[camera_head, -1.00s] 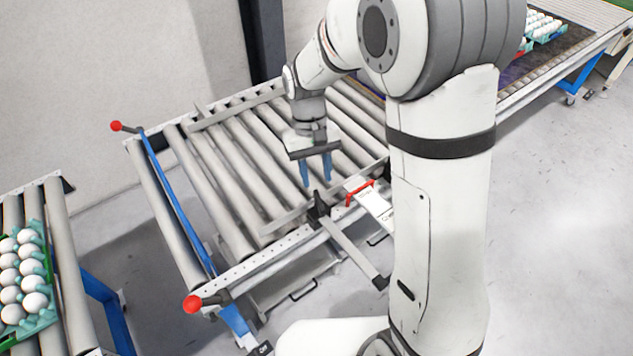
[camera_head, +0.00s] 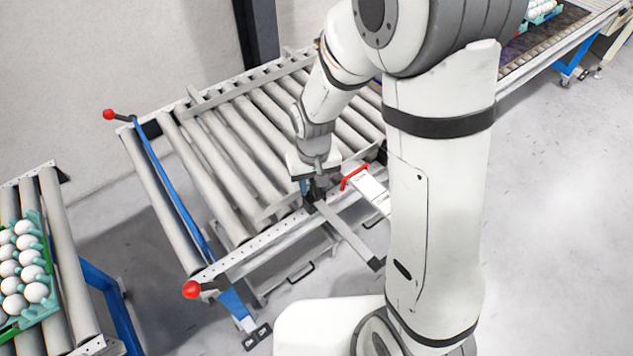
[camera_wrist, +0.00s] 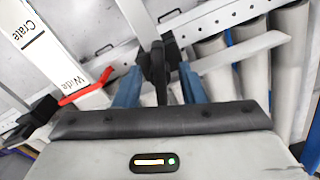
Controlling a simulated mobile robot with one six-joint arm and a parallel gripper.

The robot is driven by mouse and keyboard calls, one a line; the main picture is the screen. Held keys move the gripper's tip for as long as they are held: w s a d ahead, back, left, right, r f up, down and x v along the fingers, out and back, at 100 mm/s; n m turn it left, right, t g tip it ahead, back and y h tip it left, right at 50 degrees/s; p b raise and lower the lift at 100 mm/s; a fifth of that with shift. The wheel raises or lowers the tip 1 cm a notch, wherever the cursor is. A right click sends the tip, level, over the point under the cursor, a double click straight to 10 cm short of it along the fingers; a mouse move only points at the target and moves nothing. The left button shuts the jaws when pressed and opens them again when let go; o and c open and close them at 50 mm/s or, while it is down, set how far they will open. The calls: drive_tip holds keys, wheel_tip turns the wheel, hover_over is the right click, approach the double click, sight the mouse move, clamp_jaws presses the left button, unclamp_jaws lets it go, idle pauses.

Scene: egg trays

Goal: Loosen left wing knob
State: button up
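In the head view my gripper (camera_head: 313,189) is down at the rail and largely covers the knob. In the wrist view the blue fingers of my gripper (camera_wrist: 160,75) are on either side of the knob. They look apart from it, with small gaps; whether either touches is hard to tell. No second wing knob is clearly visible.
A red handle (camera_head: 354,176) on a white labelled plate (camera_head: 370,190) is close to the right of my gripper. A blue bar with red ball ends (camera_head: 191,289) crosses the table's left side. An egg tray (camera_head: 48,301) sits on the left conveyor.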

drive_tip(key=shift+c, duration=0.4)
clamp_jaws()
drive_tip(key=shift+f+n+b, duration=0.1)
drive_tip(key=shift+n+b, duration=0.45)
drive_tip(key=shift+n, duration=1.35)
drive_tip(key=shift+o, duration=0.4)
unclamp_jaws()
